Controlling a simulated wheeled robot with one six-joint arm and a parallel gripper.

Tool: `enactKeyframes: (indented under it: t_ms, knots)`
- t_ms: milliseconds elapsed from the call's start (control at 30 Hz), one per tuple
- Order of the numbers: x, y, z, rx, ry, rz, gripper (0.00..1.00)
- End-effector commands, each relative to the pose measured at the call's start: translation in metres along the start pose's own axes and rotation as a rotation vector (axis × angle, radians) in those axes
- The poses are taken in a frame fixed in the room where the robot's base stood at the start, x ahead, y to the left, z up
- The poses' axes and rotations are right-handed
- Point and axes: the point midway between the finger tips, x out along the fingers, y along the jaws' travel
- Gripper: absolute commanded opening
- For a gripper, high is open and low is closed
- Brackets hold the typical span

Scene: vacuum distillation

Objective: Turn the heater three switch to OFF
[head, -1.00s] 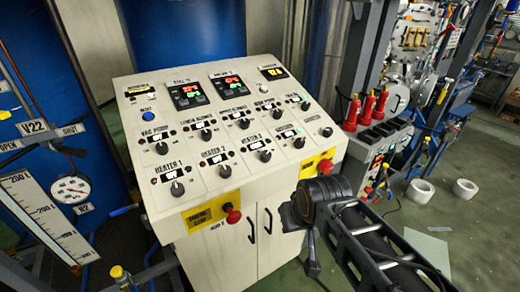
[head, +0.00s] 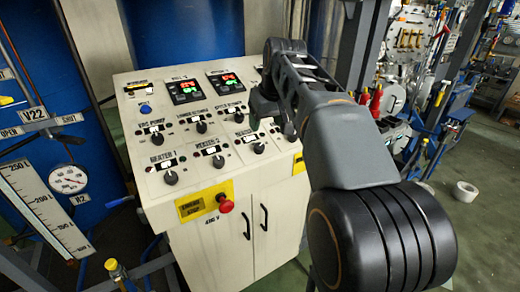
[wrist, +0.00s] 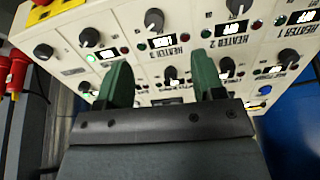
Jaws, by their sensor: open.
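The heater three switch is a round black knob (head: 259,147) on the sloped panel in the head view. In the upside-down wrist view, the knob (wrist: 153,20) is above its small lit display and the HEATER 3 label (wrist: 165,52). Its exact setting is too small to read. My gripper (wrist: 162,68) is open and empty, with two green fingers spread over the panel. The heater three knob lies beyond the fingertips, apart from them. In the head view my arm mostly hides the gripper.
The heater two knob (head: 218,161) and heater one knob (head: 171,177) are to the left, and another knob (wrist: 89,37) is beside heater three in the wrist view. A red emergency stop button (head: 225,203) protrudes on the panel's front. My arm covers the panel's right side.

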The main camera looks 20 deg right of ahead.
Motion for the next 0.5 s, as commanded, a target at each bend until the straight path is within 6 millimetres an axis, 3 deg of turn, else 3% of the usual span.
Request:
enactKeyframes:
  t_ms: [233, 500]
  knots:
    - [0.010, 0.013, -0.013, -0.009, -0.003, -0.003, 0.62]
    - [0.058, 0.012, -0.013, -0.010, -0.004, -0.003, 0.62]
